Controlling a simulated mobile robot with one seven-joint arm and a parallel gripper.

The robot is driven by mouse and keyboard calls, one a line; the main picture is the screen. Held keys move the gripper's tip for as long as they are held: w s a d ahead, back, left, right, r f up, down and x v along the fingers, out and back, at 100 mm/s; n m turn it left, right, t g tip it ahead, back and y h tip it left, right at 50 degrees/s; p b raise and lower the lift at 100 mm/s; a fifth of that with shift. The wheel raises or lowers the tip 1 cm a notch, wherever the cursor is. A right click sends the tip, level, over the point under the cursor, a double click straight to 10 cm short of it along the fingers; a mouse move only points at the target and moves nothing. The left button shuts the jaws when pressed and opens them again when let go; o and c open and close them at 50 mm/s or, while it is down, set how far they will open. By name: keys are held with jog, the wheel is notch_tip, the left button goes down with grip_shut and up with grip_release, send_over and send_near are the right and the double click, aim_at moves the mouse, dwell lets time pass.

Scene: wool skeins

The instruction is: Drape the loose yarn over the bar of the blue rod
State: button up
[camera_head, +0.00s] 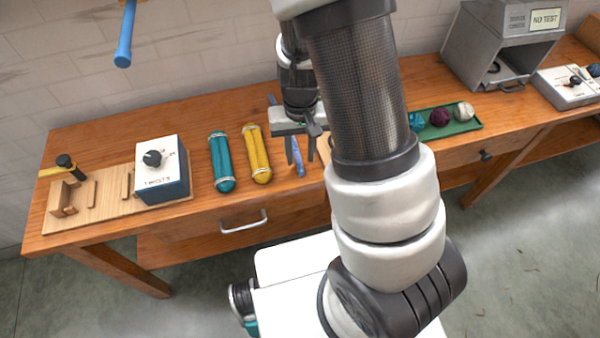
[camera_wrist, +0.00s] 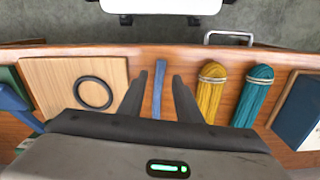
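The loose yarn is a thin blue strand (camera_head: 299,168) lying front to back on the wooden table, right of the yellow skein. It also shows in the wrist view (camera_wrist: 158,88). My gripper (camera_head: 302,157) points down over it, fingers apart on either side of the strand. In the wrist view the open fingers (camera_wrist: 160,76) hold nothing; I cannot tell how high they are above the table. A blue rod (camera_head: 125,35) sticks out in front of the wall at the upper left, its bar bare in the part that shows.
A yellow skein (camera_head: 257,155) and teal skein (camera_head: 220,163) lie left of my gripper, then a twists box (camera_head: 163,170). A board with a black ring (camera_wrist: 93,92) and an unidentified blue bar (camera_wrist: 12,100) are on the other side. A green tray (camera_head: 457,127) holds balls.

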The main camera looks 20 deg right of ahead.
aim_at(300, 170)
jog(key=shift+f+b, duration=1.2)
jog(key=shift+f, duration=0.75)
jog(key=c, duration=0.7)
notch_tip(300, 170, up, 12)
jog(key=p, duration=1)
jog(key=shift+c, duration=0.2)
jog(key=shift+r, duration=0.1)
